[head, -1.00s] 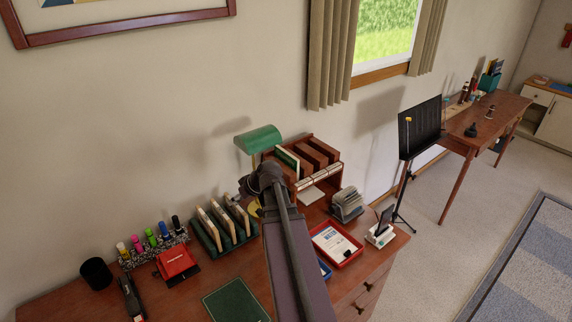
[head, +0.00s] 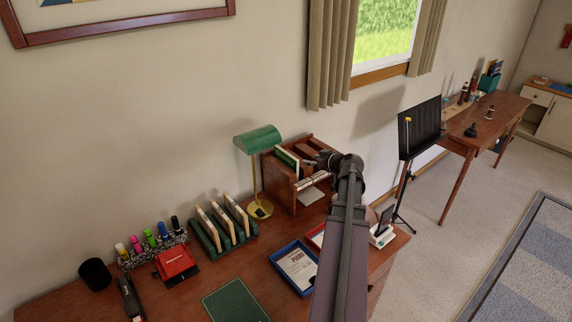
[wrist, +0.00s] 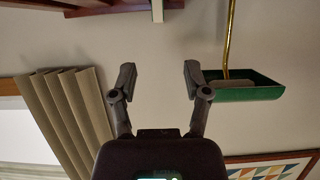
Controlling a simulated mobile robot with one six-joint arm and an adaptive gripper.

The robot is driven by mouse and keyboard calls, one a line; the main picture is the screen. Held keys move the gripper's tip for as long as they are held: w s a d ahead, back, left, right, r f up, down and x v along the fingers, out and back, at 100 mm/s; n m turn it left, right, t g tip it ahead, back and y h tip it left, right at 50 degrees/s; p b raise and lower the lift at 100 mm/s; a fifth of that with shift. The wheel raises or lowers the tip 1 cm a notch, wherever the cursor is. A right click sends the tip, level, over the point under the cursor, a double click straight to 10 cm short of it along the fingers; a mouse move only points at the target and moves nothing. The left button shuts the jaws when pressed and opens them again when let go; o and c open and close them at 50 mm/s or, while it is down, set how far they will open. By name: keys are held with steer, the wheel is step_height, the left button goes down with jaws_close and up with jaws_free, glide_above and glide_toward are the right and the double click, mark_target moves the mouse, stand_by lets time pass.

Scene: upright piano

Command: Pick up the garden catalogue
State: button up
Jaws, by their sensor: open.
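I cannot pick out the garden catalogue for certain, as no readable title marks it. A thin green-and-white volume (head: 286,157) stands in the left slot of the wooden desk organizer (head: 277,190). A pale upright edge (wrist: 157,10) shows at the top of the wrist view, by the organizer's wood (wrist: 105,7). My gripper (wrist: 159,76) is open and empty, with bare wall between its fingers. In the head view my gripper (head: 327,160) is at the organizer's upper right, and my arm hides things behind it.
A green lamp (head: 258,139) stands left of the organizer; its shade (wrist: 243,88) is close to a finger in the wrist view. A green rack (head: 211,239), a blue tray (head: 273,258) and a partly hidden red tray (head: 315,236) are on the desk. A music stand (head: 419,130) is at right.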

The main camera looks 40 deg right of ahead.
mark_target(292, 156)
steer(key=shift+d, duration=0.1)
stand_by(0.3)
steer(key=b+x, duration=0.3)
steer(key=x, duration=0.4)
steer(key=shift+d+f, duration=0.1)
steer(key=shift+w+f, duration=0.2)
steer(key=shift+w, duration=0.5)
steer(key=shift+b+x, duration=1.05)
steer(key=shift+x, duration=1.55)
steer(key=shift+r, duration=0.1)
jaws_close()
